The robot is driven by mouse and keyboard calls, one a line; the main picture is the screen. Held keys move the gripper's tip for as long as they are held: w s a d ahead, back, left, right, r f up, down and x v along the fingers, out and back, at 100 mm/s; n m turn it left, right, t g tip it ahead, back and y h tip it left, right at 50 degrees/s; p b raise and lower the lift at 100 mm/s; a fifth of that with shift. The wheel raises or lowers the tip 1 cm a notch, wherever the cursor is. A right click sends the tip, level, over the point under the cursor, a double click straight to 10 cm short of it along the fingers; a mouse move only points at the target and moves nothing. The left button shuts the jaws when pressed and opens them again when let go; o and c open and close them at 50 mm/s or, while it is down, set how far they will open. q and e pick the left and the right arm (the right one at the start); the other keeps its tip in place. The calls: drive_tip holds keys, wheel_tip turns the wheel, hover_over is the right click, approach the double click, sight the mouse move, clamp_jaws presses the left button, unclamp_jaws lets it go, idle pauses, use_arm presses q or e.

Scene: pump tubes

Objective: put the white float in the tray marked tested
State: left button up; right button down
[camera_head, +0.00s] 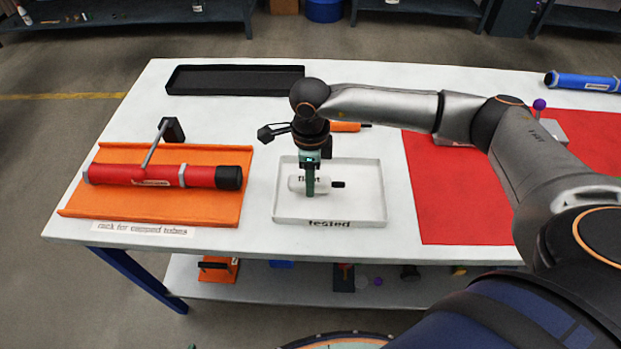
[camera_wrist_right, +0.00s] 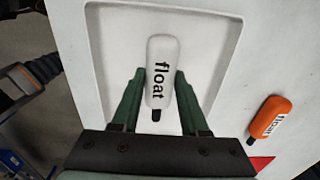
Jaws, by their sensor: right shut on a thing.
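The white float (camera_head: 322,184) lies over the floor of the white tray marked tested (camera_head: 357,219). In the right wrist view the white float (camera_wrist_right: 161,72) is between the two green fingers, with its black stem toward the palm. My right gripper (camera_head: 310,192) reaches down into the tray and is shut on the float; the same gripper (camera_wrist_right: 155,80) shows in the wrist view. The fingers hide part of the float, and I cannot tell whether it touches the tray floor. My left gripper is not in view.
An orange float (camera_head: 345,127) lies behind the tray; it also shows in the wrist view (camera_wrist_right: 270,117). A red tube (camera_head: 150,176) lies on an orange rack (camera_head: 90,207) at left. A black tray (camera_head: 235,80) is at the back. A red mat (camera_head: 440,200) is at right.

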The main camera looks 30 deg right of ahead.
drive_tip(key=shift+f, duration=0.55)
drive_tip(key=shift+f, duration=0.15)
drive_tip(key=shift+c, duration=2.1)
unclamp_jaws()
wheel_tip(320, 180, up, 12)
drive_tip(key=shift+r+b, duration=0.2)
drive_tip(key=shift+b, duration=0.15)
